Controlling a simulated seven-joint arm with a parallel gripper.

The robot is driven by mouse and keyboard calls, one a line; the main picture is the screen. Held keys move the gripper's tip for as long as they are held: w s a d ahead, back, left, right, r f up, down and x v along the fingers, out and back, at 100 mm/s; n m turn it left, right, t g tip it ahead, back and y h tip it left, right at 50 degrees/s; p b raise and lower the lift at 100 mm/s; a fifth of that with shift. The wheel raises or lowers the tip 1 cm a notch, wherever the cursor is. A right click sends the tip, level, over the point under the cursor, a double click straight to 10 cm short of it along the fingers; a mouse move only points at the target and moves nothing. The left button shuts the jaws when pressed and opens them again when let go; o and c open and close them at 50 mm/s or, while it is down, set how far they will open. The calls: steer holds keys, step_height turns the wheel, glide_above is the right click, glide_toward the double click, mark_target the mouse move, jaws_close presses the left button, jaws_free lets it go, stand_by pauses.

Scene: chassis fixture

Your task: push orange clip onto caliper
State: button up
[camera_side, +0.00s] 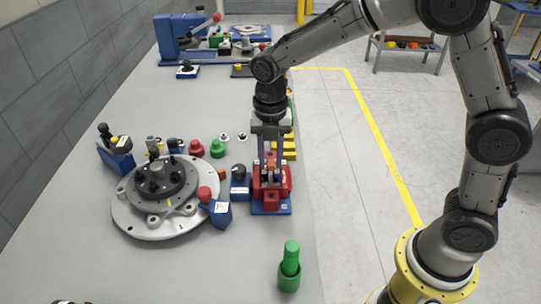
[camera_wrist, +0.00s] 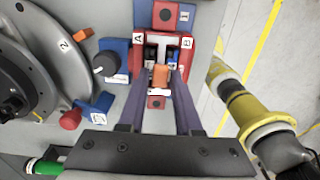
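The red caliper (camera_side: 285,186) sits on a blue base (camera_side: 271,209) near the table's right edge. In the wrist view the caliper (camera_wrist: 137,58) shows labels A and B on its two sides and dark slots between them. My gripper (camera_side: 269,168) points straight down over it. Its fingertips (camera_wrist: 163,77) are on either side of a small orange clip (camera_wrist: 160,76), shut on it. The clip (camera_side: 271,172) is at the middle of the caliper, between its sides. Whether it is seated there is hidden by the fingers.
Left of the caliper are a blue block with a black knob (camera_side: 239,183), another orange piece (camera_side: 222,173) and a round grey disc fixture (camera_side: 130,215). A green cylinder (camera_side: 289,270) stands in front. Yellow blocks (camera_side: 289,148) lie behind. Bare table lies at front left.

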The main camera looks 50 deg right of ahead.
steer(key=shift+r, duration=0.15)
stand_by(0.3)
steer(key=shift+r, duration=1.4)
steer(key=o, duration=0.6)
steer(key=shift+c, duration=0.2)
steer(key=shift+r, duration=2.25)
